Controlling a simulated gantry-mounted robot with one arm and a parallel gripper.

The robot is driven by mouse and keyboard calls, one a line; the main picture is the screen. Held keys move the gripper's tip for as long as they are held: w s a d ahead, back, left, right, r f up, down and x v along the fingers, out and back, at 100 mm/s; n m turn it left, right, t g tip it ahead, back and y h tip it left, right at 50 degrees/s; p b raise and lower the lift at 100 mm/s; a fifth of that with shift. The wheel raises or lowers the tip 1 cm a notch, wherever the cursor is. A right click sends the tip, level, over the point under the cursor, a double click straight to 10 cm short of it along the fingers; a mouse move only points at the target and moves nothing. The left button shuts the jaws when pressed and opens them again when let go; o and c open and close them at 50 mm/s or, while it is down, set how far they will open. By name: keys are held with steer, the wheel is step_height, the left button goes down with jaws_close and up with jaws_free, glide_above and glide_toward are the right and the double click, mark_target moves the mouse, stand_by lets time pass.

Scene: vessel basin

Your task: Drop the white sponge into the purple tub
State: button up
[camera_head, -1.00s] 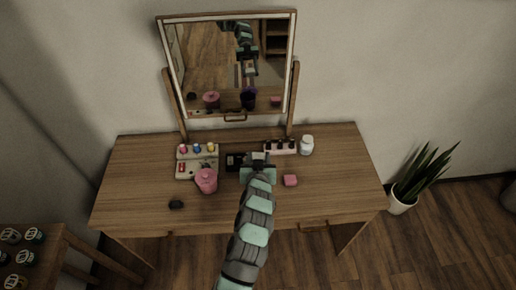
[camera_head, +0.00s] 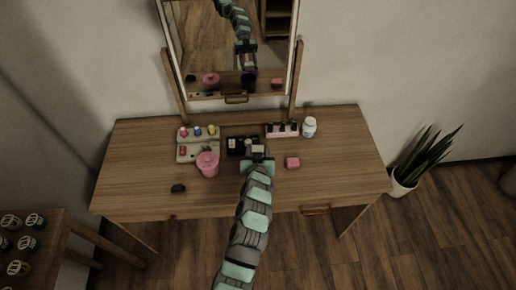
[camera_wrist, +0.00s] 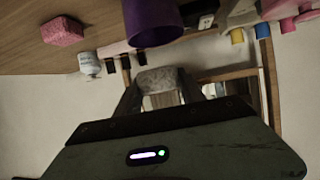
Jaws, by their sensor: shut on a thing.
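My gripper (camera_wrist: 160,96) is shut on the white sponge (camera_wrist: 160,78), a pale, mottled block between its two fingers in the wrist view. The purple tub (camera_wrist: 152,22) shows at the top of the wrist view, close to the sponge; the sponge looks apart from it. In the head view my gripper (camera_head: 257,155) is over the middle of the wooden desk, and my own arm hides the tub and the sponge. The tub's reflection shows in the mirror, below my gripper's reflection.
On the desk (camera_head: 140,165), a pink cup (camera_head: 208,165) and a bottle tray (camera_head: 186,154) stand left of my arm. A pink block (camera_head: 292,162), a bottle rack (camera_head: 282,130) and a white jar (camera_head: 309,128) stand right. The mirror (camera_head: 225,50) rises behind.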

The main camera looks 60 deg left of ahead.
steer(key=o, duration=1.4)
steer(key=b+v, duration=0.1)
steer(key=v, duration=1)
steer(key=shift+f, duration=0.1)
